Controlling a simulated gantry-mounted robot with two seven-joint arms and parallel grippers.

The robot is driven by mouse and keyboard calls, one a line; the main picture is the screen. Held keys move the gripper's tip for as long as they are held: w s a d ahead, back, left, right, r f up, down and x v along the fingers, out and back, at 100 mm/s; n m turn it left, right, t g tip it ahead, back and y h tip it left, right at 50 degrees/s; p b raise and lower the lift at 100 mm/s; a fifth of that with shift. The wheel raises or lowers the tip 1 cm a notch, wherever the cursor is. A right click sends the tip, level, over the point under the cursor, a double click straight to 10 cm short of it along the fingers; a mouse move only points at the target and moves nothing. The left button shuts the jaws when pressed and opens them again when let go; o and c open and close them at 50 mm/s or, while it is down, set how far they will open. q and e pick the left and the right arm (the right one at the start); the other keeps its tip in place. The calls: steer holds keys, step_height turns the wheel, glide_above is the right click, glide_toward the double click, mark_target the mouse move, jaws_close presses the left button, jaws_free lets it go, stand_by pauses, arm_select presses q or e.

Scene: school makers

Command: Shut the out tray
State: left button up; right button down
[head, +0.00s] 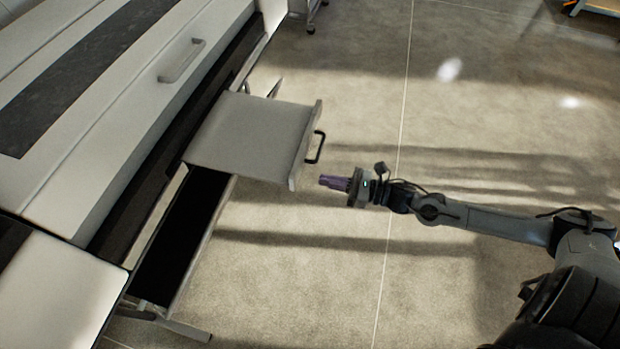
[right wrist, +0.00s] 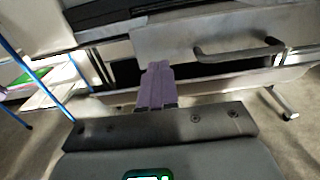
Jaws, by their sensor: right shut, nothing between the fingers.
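The out tray (head: 250,137) is a flat grey tray pulled out from the side of a large pale machine. Its front panel carries a dark handle (head: 315,147). In the right wrist view the tray's front panel (right wrist: 170,40) and its handle (right wrist: 240,52) lie ahead, the handle to the right of the fingers. My right gripper (head: 322,181) is shut and empty, with purple fingers pointing toward the tray, just right of the front panel's near end and apart from it. Its fingers also show in the right wrist view (right wrist: 157,75). My left gripper is not in view.
The machine (head: 125,85) with a lidded top and a grey lid handle (head: 181,60) fills the left. A dark open channel (head: 180,240) and metal legs lie below the tray. A pale surface (head: 50,295) is at the lower left.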

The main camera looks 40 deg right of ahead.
mark_target(299, 174)
steer(key=shift+b+x, duration=0.7)
steer(key=shift+x, duration=2)
